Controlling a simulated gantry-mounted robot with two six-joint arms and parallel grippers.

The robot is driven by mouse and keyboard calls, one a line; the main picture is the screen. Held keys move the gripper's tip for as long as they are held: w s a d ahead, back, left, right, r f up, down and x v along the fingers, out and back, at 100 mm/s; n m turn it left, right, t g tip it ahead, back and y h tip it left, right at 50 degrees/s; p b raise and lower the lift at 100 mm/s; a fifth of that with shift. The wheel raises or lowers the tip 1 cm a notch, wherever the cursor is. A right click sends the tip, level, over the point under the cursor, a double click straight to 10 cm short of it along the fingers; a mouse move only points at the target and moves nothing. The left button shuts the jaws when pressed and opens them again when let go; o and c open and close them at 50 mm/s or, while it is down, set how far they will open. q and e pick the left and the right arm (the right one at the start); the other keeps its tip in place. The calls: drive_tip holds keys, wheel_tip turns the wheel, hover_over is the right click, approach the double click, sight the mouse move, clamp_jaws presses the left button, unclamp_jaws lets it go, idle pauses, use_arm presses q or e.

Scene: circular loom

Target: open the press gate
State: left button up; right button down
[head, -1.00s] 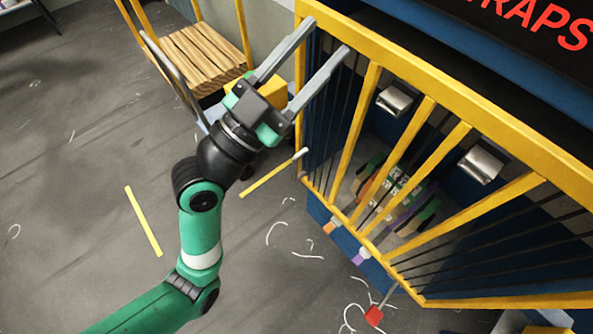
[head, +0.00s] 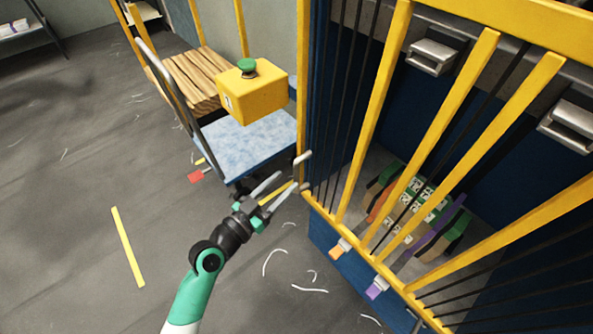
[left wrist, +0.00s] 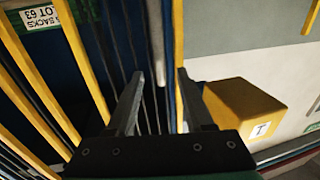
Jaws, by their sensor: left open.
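The press gate (head: 372,120), a yellow frame with yellow slats and thin dark bars, stands across the front of the dark blue press at the right of the head view. A small pale grey handle-like piece (head: 302,158) sits by its left post. My left gripper (head: 287,180) is open and empty, low and just left of that post. In the left wrist view its two fingers (left wrist: 160,76) are apart, with dark bars and blue behind them and yellow slats (left wrist: 85,65) to the left. No contact with the gate is clear. My right gripper is not in view.
A yellow box with a green button (head: 252,95) stands left of the gate; its side also shows in the left wrist view (left wrist: 240,108). A blue-topped cart (head: 245,145) is below it. Bundles (head: 415,205) lie behind the slats. The grey floor at left is mostly clear.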

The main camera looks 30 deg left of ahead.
sight(296, 170)
use_arm(q)
drive_tip(key=w, duration=0.4)
drive_tip(key=w+b, duration=0.1)
drive_tip(key=w, duration=0.1)
drive_tip(key=shift+d, duration=0.4)
clamp_jaws()
idle(0.9)
